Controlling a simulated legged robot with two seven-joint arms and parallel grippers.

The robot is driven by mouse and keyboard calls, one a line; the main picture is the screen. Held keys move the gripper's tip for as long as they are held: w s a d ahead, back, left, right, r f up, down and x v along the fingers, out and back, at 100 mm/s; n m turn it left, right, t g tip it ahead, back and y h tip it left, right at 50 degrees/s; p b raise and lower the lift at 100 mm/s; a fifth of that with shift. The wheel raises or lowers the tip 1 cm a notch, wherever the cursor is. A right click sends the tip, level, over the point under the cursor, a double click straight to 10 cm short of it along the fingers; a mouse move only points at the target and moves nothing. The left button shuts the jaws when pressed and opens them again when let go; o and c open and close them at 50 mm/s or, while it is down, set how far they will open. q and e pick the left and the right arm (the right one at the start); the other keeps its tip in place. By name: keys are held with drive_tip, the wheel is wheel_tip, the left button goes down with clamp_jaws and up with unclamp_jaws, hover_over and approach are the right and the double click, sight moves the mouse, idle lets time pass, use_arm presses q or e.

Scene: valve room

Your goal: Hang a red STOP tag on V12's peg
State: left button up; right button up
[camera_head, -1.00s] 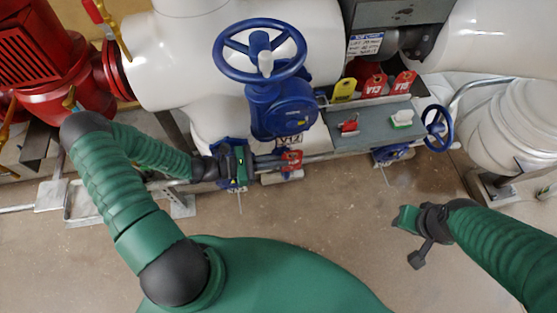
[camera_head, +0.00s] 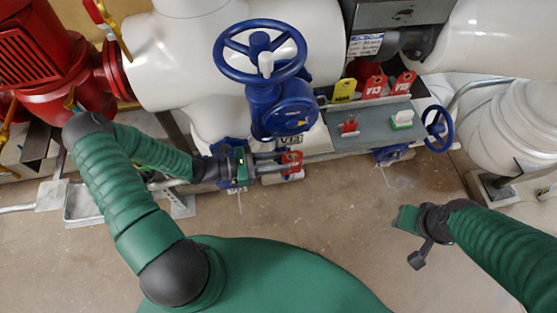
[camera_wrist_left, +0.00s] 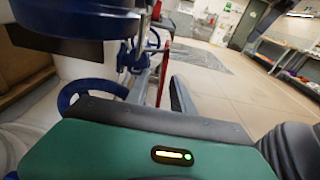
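The V12 label (camera_head: 288,138) is below the large blue handwheel valve (camera_head: 283,108). A red tag (camera_head: 291,162) hangs upright just under the label; it also shows edge-on in the left wrist view (camera_wrist_left: 163,75). My left gripper (camera_head: 284,162) reaches in from the left at the tag. Its two fingers stand apart, with the tag between or beside them. The peg is hidden, so I cannot tell whether the tag's hole is around it. My right gripper (camera_head: 404,218) is over bare floor at the right; its fingers are not clear.
A grey shelf (camera_head: 375,140) right of V12 holds a yellow tag (camera_head: 344,90), two more red tags (camera_head: 375,86), a red padlock (camera_head: 349,126) and a white-green item (camera_head: 402,119). A smaller blue handwheel (camera_head: 437,128) is at its right. The floor in front is clear.

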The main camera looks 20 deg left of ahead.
idle(0.3)
use_arm(q)
drive_tip(key=p+v, duration=0.1)
drive_tip(key=v, duration=1.6)
drive_tip(key=s+d+r+m+g+y+p, duration=0.4)
drive_tip(key=d+r+m+g+y+p, duration=0.3)
drive_tip(key=m+g, duration=0.5)
drive_tip(key=w+d+r+m+t+y+p, duration=0.2)
drive_tip(key=r+m+y, duration=0.1)
drive_tip(key=r+m, duration=0.3)
drive_tip(key=w+d+r+m+t+y+p, duration=0.2)
drive_tip(key=w+d+r+m+t+y, duration=0.1)
drive_tip(key=r+m, duration=0.3)
drive_tip(key=shift+d+r+m+y, duration=0.15)
drive_tip(key=shift+r+m+y, duration=0.15)
drive_tip(key=shift+m+y, duration=0.1)
